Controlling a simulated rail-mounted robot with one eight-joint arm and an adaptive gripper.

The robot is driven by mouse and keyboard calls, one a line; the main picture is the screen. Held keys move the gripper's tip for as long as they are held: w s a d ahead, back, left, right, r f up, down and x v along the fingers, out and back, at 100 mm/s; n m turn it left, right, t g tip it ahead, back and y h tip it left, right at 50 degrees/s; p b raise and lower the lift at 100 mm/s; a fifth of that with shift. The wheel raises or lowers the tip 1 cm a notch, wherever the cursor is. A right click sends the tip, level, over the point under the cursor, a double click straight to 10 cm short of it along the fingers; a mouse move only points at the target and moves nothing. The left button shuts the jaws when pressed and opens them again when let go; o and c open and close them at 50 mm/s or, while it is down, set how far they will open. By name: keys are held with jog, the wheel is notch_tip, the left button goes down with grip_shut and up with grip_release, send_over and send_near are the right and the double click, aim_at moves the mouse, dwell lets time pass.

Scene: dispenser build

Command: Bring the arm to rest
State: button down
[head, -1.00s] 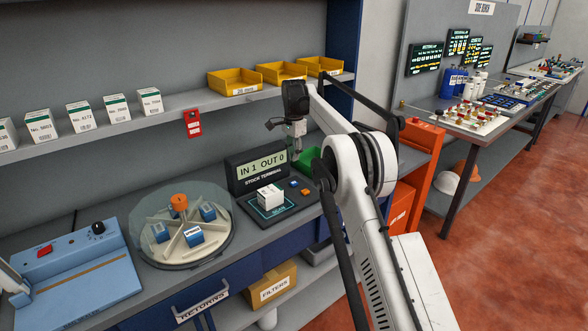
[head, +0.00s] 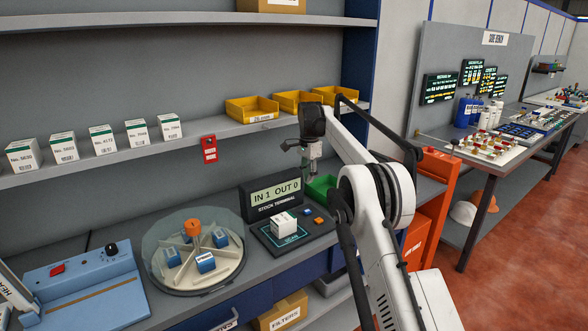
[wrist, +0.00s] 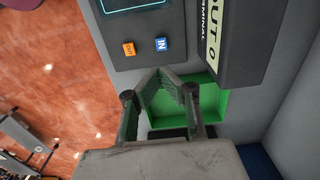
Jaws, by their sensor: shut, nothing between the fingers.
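My gripper (head: 306,174) hangs pointing down at the end of my white arm, above the counter just right of the stock terminal (head: 270,197). In the wrist view my gripper (wrist: 158,73) has its fingertips drawn together, with nothing held. Below it is a green open tray (wrist: 212,112), also partly visible behind the gripper in the head view (head: 322,187). The fingers look apart from the tray, though the exact height is hard to tell.
A white box (head: 284,226) sits on the terminal's pad, beside orange and blue buttons. A round carousel (head: 190,288) with blue boxes is further left. A shelf above holds yellow bins (head: 252,110) and white cartons (head: 102,139). An orange cabinet (head: 428,205) stands right.

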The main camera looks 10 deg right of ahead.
jog(key=s+r+n+t+b, duration=0.1)
jog(key=s+r+n+t, duration=0.15)
jog(key=s+r, duration=0.9)
jog(key=s+r+n+t+b, duration=0.1)
jog(key=s+r+n, duration=0.2)
jog(key=s, duration=0.7)
jog(key=s+r+n+t, duration=0.1)
jog(key=s+r+n, duration=0.15)
jog(key=s, duration=0.85)
jog(key=s+f+n+t, duration=0.1)
jog(key=s+f, duration=0.3)
jog(key=s, duration=0.4)
jog(key=s+f+n+b, duration=0.1)
jog(key=s+f+n, duration=0.1)
jog(key=s+f, duration=0.3)
jog(key=s+f+n+t, duration=0.1)
jog(key=s+f, duration=0.3)
jog(key=s, duration=0.8)
jog(key=shift+s+f+n+t+b, duration=0.2)
jog(key=shift+f+n+t+b, duration=0.1)
jog(key=shift+f+t, duration=0.05)
